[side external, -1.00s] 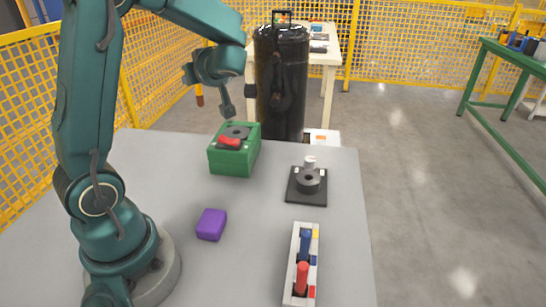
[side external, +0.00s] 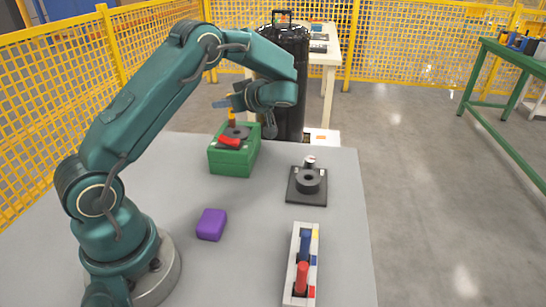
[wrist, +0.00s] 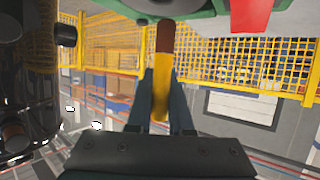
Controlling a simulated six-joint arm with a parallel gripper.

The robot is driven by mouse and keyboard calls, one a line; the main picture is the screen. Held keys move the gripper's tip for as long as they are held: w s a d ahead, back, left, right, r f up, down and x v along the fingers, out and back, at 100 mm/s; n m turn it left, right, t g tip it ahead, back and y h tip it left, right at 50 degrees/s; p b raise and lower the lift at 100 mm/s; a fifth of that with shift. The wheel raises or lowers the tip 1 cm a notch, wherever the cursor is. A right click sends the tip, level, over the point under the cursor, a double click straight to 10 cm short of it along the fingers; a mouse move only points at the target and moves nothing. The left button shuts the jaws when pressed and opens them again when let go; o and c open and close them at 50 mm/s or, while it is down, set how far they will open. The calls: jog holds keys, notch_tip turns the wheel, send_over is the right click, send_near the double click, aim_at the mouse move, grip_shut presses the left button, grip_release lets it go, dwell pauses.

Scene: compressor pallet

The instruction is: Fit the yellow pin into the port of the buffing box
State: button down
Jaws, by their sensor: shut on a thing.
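The yellow pin (side external: 231,115) is in my gripper (side external: 233,107) and points down over the green box (side external: 231,162), apparently the buffing box. A dark round disc (side external: 238,132) and a red piece (side external: 229,142) are on the box's top. In the wrist view the pin (wrist: 162,85) is between the two fingers of my gripper (wrist: 163,98). Its brown end reaches close to the disc (wrist: 165,7). I cannot tell whether it touches or has entered the port, whose opening is hidden. The red piece (wrist: 250,14) is to its right.
A black base with a ring (side external: 308,184) stands right of the box. A purple block (side external: 211,224) and a white tray (side external: 290,290) with blue and red pieces are nearer the front. A black tank (side external: 283,75) stands behind the table's far edge. The grey tabletop (side external: 255,215) is clear between them.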

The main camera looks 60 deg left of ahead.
jog(key=shift+w+d+f, duration=0.15)
jog(key=shift+w+f, duration=0.15)
jog(key=shift+w, duration=0.1)
jog(key=shift+f, duration=1.95)
jog(key=shift+f, duration=0.2)
jog(key=c, duration=0.8)
grip_release()
jog(key=shift+r, duration=0.1)
